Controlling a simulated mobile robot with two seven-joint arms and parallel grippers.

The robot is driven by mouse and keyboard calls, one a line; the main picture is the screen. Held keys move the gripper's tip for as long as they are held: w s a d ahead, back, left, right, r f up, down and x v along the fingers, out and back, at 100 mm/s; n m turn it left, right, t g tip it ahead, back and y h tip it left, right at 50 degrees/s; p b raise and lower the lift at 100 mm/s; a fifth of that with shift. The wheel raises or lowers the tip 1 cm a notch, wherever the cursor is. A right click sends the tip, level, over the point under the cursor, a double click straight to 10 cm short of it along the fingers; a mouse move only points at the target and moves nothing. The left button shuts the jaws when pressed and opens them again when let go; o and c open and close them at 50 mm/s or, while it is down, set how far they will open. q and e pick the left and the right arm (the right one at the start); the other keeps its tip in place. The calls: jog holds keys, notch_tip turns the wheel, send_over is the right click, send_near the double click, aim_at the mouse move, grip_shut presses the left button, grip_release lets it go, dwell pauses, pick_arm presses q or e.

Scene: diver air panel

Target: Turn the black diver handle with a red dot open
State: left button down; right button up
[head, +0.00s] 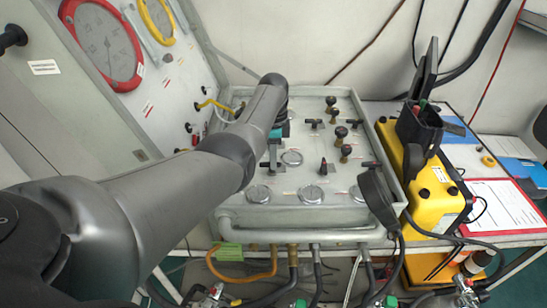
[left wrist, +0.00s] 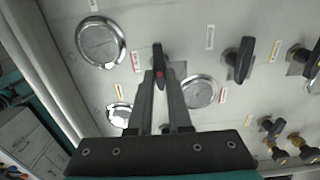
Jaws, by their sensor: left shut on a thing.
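The black handle with a red dot (left wrist: 158,60) stands on the grey panel (left wrist: 220,60) in the left wrist view, its grip pointing roughly up the picture. A round chrome gauge (left wrist: 198,92) is just right of it. My left gripper (left wrist: 160,78) is shut on this handle, one finger on each side, with the red dot showing between the fingertips. In the head view my left gripper (head: 272,152) reaches down onto the left part of the panel, and my arm and fingers largely hide the handle there. My right gripper is not in view.
Other black handles (left wrist: 240,60) stand to the right on the panel, with several brass-stemmed knobs (head: 341,132). A yellow case (head: 432,190) with black gear stands right of the panel. An upright gauge board (head: 150,100) rises at the left. Hoses run below the front edge.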

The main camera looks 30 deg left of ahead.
pick_arm(q)
jog(key=shift+n, duration=0.3)
jog(key=n+p, duration=0.1)
jog(key=n, duration=0.1)
jog(key=shift+n, duration=0.4)
jog(key=n+p, duration=0.1)
jog(key=n, duration=0.3)
jog(key=shift+a, duration=0.1)
jog(key=n, duration=0.5)
jog(key=shift+w+a, duration=0.1)
jog(key=n, duration=0.4)
jog(key=shift+a+n+p, duration=0.1)
jog(key=shift+n+p, duration=0.2)
jog(key=c, duration=0.8)
grip_release()
jog(key=shift+c, duration=0.2)
jog(key=shift+r, duration=0.15)
